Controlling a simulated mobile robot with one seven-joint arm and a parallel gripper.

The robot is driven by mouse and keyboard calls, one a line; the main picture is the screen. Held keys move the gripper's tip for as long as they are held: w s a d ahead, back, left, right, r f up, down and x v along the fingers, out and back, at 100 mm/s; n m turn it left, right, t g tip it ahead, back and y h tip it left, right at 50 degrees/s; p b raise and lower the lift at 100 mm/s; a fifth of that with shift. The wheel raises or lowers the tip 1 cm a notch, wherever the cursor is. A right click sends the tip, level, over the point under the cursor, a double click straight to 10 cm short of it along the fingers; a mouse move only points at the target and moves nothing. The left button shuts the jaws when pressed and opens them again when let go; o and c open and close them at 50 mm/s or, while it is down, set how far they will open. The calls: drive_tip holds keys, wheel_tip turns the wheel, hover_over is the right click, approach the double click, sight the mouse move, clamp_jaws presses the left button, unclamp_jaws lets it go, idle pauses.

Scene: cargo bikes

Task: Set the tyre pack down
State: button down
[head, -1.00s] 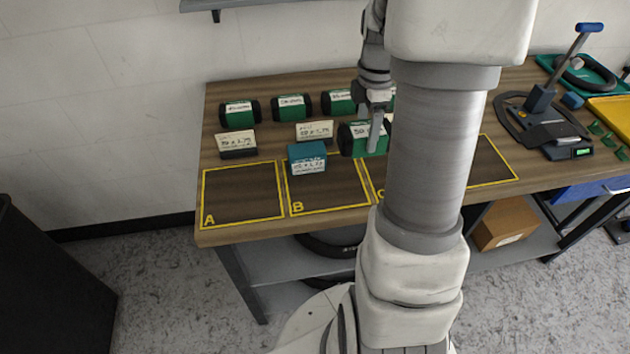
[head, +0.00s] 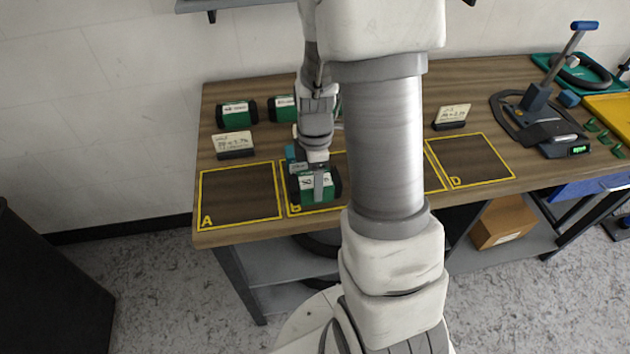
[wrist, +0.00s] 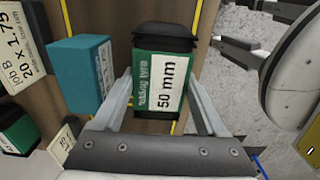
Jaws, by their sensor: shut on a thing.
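The tyre pack (head: 316,190) is a green and black block with a white label. In the wrist view the pack (wrist: 150,62) lies between my two fingers and its label reads 50 mm. My gripper (head: 318,180) is shut on it, over the yellow-outlined bay B (head: 291,209). A blue box (wrist: 78,72) is just beside the pack, at the back of that bay in the head view. The fingers partly hide the pack, and I cannot tell whether its underside touches the table.
Other green packs (head: 236,113) stand at the back of the wooden table (head: 215,239). Bays A (head: 240,195) and D (head: 470,162) are empty. A job card (head: 233,144) stands behind A, another (head: 452,116) behind D. My arm hides most of bay C.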

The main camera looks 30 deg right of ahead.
drive_tip(key=shift+f, duration=0.5)
drive_tip(key=shift+f, duration=0.2)
unclamp_jaws()
drive_tip(key=shift+r, duration=0.15)
